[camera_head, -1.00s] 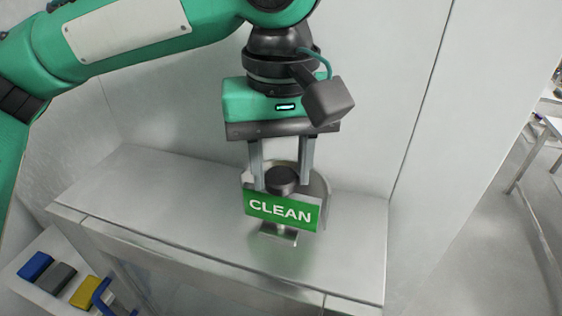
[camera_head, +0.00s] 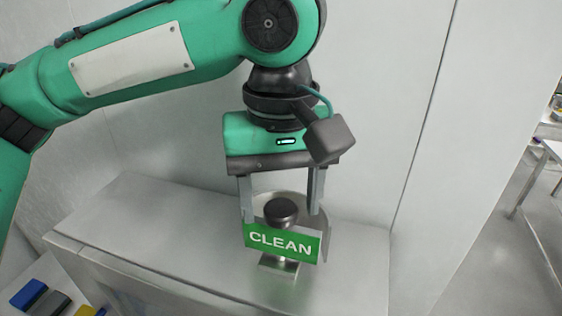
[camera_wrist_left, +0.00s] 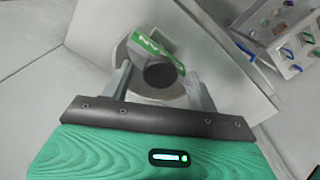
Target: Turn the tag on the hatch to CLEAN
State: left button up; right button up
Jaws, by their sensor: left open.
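The green tag (camera_head: 262,238) reading CLEAN in white faces me in the head view, upright and slightly tilted down to the right. A dark round knob (camera_head: 281,211) stands just above and behind it, with a round metal disc (camera_head: 297,199) behind. A small metal foot (camera_head: 278,265) shows below the tag. My left gripper (camera_head: 281,215) is open, pointing down, one finger on each side of the knob with gaps. In the left wrist view the knob (camera_wrist_left: 160,73) sits between the open fingers, and the green tag (camera_wrist_left: 150,47) shows beyond it. My right gripper is not in view.
The disc and tag stand on a metal counter top (camera_head: 150,225) against a pale wall. Blue, grey and yellow blocks lie on a lower shelf at bottom left. A metal table (camera_head: 545,160) stands at far right, beyond open floor.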

pick_arm(q)
jog(key=shift+r, duration=0.1)
jog(key=shift+r, duration=0.3)
notch_tip(320, 180, up, 13)
jog(key=b, duration=0.4)
